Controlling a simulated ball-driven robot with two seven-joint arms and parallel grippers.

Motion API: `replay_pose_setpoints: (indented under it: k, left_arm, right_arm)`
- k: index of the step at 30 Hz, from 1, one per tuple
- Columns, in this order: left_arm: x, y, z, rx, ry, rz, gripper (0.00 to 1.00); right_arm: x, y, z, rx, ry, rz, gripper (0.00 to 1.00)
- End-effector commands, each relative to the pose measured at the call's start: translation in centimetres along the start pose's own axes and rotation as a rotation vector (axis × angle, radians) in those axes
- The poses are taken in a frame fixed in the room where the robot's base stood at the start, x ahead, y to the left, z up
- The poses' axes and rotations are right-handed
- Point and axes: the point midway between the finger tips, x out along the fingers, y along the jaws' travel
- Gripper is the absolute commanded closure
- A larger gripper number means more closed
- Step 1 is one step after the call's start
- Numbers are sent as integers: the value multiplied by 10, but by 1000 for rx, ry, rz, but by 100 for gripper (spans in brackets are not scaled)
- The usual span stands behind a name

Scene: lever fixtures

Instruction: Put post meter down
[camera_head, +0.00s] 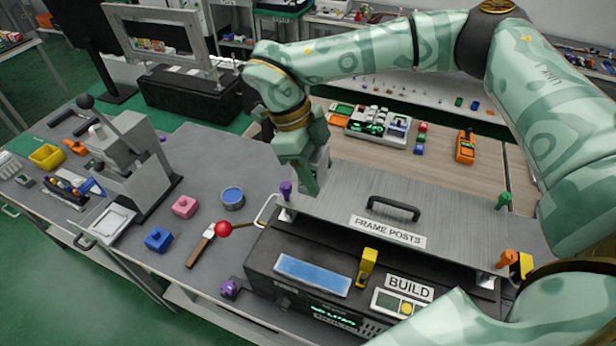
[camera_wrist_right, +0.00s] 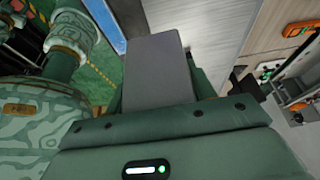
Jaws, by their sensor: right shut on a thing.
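My right gripper (camera_head: 310,178) is over the left end of the grey metal plate labelled FRAME POSTS (camera_head: 345,205), beside the purple post (camera_head: 286,190). It is shut on a plain grey, box-shaped thing, seemingly the post meter (camera_wrist_right: 158,72), which shows between the fingers in the right wrist view. In the head view the gripper mostly hides the held thing, and I cannot tell whether it touches the plate. A green post (camera_head: 504,200) and an orange post (camera_head: 507,259) stand at the plate's right end. My left gripper is out of view.
A black handle (camera_head: 393,208) rises from the plate. Below is a dark console with a BUILD sign (camera_head: 409,288) and a yellow switch (camera_head: 366,267).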

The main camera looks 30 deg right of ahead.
Motion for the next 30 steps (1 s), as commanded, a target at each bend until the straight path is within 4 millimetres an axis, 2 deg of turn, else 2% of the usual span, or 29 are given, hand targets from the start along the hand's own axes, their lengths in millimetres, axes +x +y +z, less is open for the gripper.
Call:
replay_pose_setpoints:
  k: [1, 6, 13, 19, 29, 30]
  left_arm:
    - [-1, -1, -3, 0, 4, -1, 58]
    - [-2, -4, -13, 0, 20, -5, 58]
    - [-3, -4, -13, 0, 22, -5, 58]
    - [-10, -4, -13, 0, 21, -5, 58]
    - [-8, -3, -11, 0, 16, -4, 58]
    - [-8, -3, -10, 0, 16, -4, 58]
  right_arm:
    - [9, -4, 9, 0, 5, 4, 82]
    - [27, -20, 32, 0, 4, 3, 82]
    - [41, -31, 48, 0, 3, 2, 82]
    - [65, -30, 57, -1, 3, 3, 82]
    - [68, -30, 59, -1, 2, 2, 82]
    - [70, -30, 59, -1, 2, 2, 43]
